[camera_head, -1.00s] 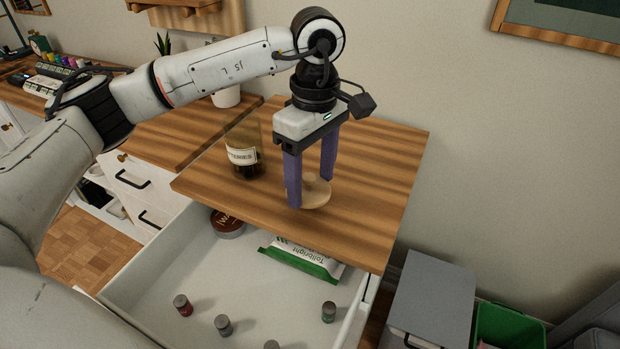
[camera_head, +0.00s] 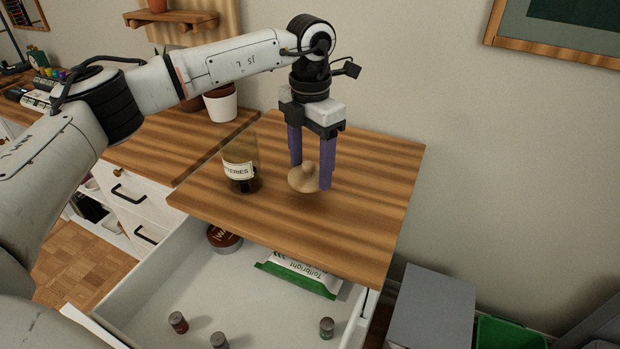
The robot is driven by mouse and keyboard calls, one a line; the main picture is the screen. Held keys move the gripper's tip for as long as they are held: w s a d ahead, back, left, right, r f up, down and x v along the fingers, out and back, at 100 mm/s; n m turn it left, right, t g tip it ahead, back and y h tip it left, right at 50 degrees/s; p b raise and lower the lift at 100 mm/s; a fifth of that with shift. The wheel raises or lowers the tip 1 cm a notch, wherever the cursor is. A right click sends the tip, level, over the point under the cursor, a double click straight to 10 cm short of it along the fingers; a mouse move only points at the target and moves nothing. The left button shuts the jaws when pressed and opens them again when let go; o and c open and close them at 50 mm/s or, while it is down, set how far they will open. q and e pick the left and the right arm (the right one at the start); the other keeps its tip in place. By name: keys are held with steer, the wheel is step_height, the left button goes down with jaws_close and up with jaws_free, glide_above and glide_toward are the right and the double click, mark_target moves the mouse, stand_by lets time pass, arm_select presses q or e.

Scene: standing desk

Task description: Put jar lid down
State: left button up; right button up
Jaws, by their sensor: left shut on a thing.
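The jar lid (camera_head: 303,182) is a round, pale wooden disc with a knob on top. It is at the raised desk top (camera_head: 370,190), right of the jar. My left gripper (camera_head: 310,178) points down with its purple fingers on either side of the knob, shut on the lid. I cannot tell whether the lid touches the wood or hangs just above it. The clear glass jar (camera_head: 240,172), with a white label and dark contents, stands upright and without a lid on the desk top. My right gripper is not in view.
An open white drawer (camera_head: 180,282) below holds a round tin (camera_head: 224,239), a green-and-white packet (camera_head: 300,274) and several batteries. A plant pot (camera_head: 221,103) stands behind the jar. The desk top right of the lid is clear. A grey cabinet (camera_head: 432,308) stands at lower right.

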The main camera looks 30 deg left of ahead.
mark_target(310, 174)
arm_select(q)
steer(key=shift+f, duration=1.85)
steer(key=shift+f, duration=0.1)
steer(key=o, duration=1)
step_height(310, 174, up, 12)
steer(key=shift+r, duration=0.1)
